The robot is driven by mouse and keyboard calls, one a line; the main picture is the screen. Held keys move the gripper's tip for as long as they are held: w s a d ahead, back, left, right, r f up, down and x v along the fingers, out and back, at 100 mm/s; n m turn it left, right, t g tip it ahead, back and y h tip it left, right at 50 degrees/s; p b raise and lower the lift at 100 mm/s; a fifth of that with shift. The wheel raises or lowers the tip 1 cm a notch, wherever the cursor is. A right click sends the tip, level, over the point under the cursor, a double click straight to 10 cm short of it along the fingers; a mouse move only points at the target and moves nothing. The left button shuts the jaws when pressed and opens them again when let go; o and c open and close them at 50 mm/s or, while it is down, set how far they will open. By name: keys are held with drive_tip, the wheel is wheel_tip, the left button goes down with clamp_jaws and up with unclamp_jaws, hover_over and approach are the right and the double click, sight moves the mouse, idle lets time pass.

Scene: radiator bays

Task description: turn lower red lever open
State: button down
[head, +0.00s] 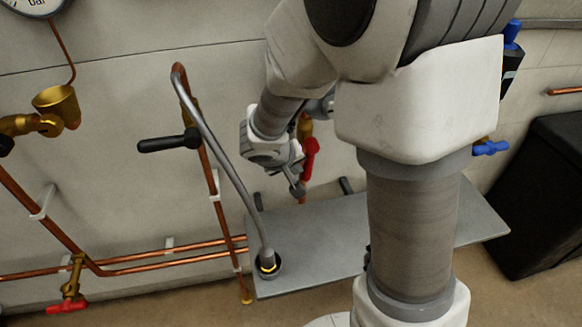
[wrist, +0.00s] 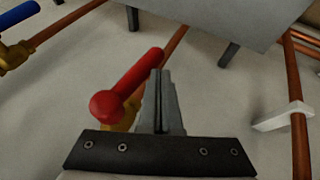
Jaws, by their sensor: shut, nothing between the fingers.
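One red lever (head: 310,157) sits on a brass valve on a copper pipe, beside my gripper (head: 298,190) in the head view. In the wrist view this red lever (wrist: 130,83) runs slantwise just left of my gripper (wrist: 160,100). The fingers are shut and empty; I cannot tell whether they touch the lever. Its brass valve (wrist: 125,118) is partly hidden behind the lever and gripper. Another red lever (head: 68,306) is low at the left in the head view, on a brass valve (head: 73,277), well away from my gripper, lying roughly level.
A grey shelf (head: 335,262) lies below my gripper, with a bent grey stalk (head: 222,150) rising from it. A black lever (head: 168,142) juts out at left. Blue levers (head: 490,148) (wrist: 18,15) and a black box (head: 545,190) are nearby. Copper pipes line the wall.

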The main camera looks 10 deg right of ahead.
drive_tip(key=shift+d+f+b, duration=0.2)
drive_tip(key=shift+d+b, duration=0.55)
drive_tip(key=shift+b, duration=0.3)
drive_tip(key=shift+d, duration=0.1)
drive_tip(key=shift+f, duration=0.1)
